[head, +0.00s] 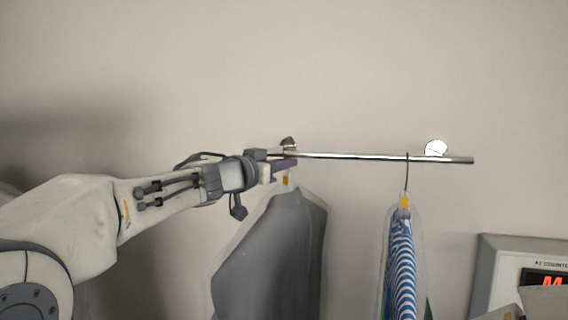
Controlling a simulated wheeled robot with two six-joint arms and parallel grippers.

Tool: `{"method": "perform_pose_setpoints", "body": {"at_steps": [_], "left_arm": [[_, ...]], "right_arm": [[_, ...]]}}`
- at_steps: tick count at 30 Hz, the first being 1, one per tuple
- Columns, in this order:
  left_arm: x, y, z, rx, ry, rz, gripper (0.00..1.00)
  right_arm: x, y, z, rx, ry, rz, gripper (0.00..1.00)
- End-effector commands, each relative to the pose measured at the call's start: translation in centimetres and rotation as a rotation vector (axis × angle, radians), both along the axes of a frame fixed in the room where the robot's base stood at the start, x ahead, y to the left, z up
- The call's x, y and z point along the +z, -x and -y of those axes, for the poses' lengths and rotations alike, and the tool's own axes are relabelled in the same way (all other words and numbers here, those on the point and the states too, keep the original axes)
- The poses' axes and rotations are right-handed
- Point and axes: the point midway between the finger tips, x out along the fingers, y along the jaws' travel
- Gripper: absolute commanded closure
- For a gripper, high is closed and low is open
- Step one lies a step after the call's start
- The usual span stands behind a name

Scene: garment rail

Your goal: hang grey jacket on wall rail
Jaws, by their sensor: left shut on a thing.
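The wall rail (375,156) is a thin metal bar fixed to the wall by two round mounts. The grey jacket (272,255) hangs below my left gripper (291,165), at the left end of the rail, inside a clear cover with a small orange tag at its neck. My left gripper is shut at the top of the jacket's hanger, close to the rail. The hanger hook is hidden by the gripper, so I cannot tell whether it touches the rail. My right gripper is not in view.
A blue-and-white striped garment (402,265) in a clear cover hangs by its hook from the rail, right of the jacket. A grey box with a red-lit display (535,272) stands at the lower right. The rail between the two garments is bare.

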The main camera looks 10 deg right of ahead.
Motion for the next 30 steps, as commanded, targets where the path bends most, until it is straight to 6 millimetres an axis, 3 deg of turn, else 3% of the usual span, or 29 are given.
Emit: {"method": "perform_pose_setpoints", "body": {"at_steps": [7, 30], "left_arm": [[0.3, 0.1, 0.0, 0.000, 0.004, 0.006, 1.00], [-1.4, 0.1, -0.1, -0.001, 0.004, 0.006, 1.00]], "right_arm": [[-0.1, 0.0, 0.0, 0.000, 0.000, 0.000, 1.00], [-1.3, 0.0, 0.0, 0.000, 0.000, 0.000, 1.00]]}}
